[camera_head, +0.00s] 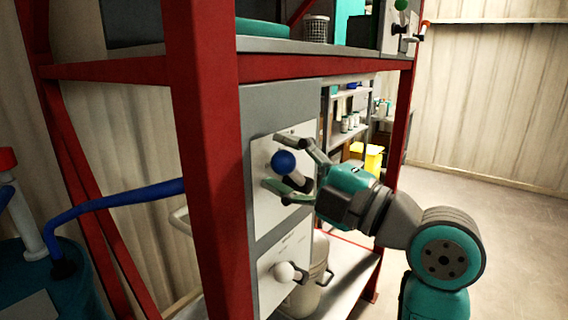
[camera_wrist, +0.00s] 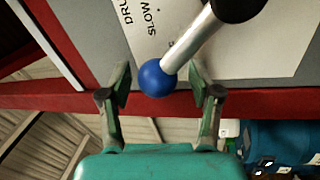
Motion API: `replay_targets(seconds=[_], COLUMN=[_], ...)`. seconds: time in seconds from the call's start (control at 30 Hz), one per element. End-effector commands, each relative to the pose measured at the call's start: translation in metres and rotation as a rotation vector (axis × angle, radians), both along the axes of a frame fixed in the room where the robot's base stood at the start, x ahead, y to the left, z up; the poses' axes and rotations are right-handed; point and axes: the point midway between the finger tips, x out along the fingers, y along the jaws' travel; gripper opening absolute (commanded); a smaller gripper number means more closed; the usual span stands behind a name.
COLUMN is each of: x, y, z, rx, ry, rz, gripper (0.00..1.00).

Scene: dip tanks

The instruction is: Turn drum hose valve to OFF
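The drum hose valve is a metal lever (camera_wrist: 190,42) with a blue ball knob (camera_head: 284,162) on a white label plate (camera_head: 262,150) of the grey panel. In the wrist view the plate shows "DRU" and "SLOW"; the rest is cut off or covered. The blue knob (camera_wrist: 157,79) lies between the two fingertips of my gripper (camera_wrist: 160,76). My gripper (camera_head: 279,163) is open, one finger above and one below the knob in the head view. A small gap shows on the left of the knob; contact on the right is unclear.
A second lever with a white knob (camera_head: 284,272) is lower on the panel. A red frame post (camera_head: 205,160) stands left of the panel. A blue hose (camera_head: 115,200) runs from a drum (camera_head: 45,285) at far left. The floor (camera_head: 510,230) at right is clear.

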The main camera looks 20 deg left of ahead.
Motion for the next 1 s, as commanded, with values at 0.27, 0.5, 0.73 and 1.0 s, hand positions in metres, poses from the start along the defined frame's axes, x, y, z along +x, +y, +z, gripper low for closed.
replay_targets(seconds=[0.27,0.5,0.73,1.0], x=[-0.001,-0.013,-0.028,-0.038], y=[-0.006,-0.042,-0.083,-0.108], z=[-0.001,-0.008,-0.017,-0.023], rx=[0.001,0.001,0.000,0.001], ry=[-0.001,0.001,0.001,0.000], rz=[-0.003,-0.006,-0.005,-0.002], gripper=[0.63,0.63,0.63,0.63])
